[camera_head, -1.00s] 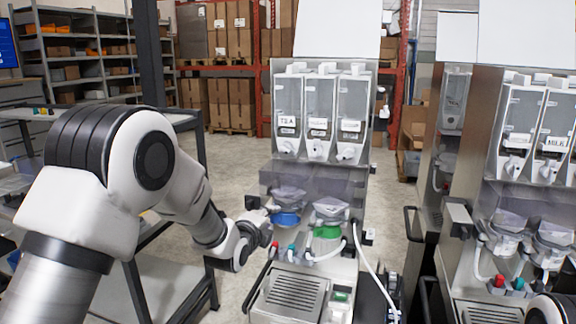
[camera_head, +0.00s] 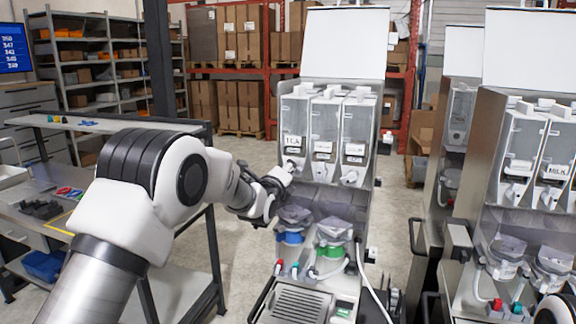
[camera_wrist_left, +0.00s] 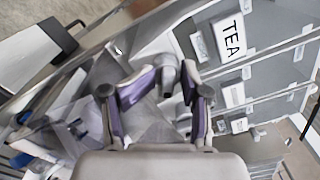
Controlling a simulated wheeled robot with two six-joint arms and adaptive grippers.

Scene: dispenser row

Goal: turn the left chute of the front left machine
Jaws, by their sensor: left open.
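The front left machine (camera_head: 342,120) stands in the middle of the head view with three clear canisters, the left one labelled TEA (camera_head: 294,141). The left chute is a pale spout under the TEA canister, partly hidden by my gripper in the head view. In the left wrist view the chute (camera_wrist_left: 167,70) shows grey between and just beyond the fingertips. My left gripper (camera_head: 281,180) is at the chute's height, at the machine's left front. It is open, with its purple-padded fingers (camera_wrist_left: 170,80) on either side of the spout; contact cannot be told. My right gripper is not seen.
Below the chutes are clear funnels with a blue ring (camera_head: 291,238) and a green ring (camera_head: 331,251). A second machine (camera_head: 520,190) stands close on the right. A cart (camera_head: 180,292) is at the left, under my arm. Shelves stand behind.

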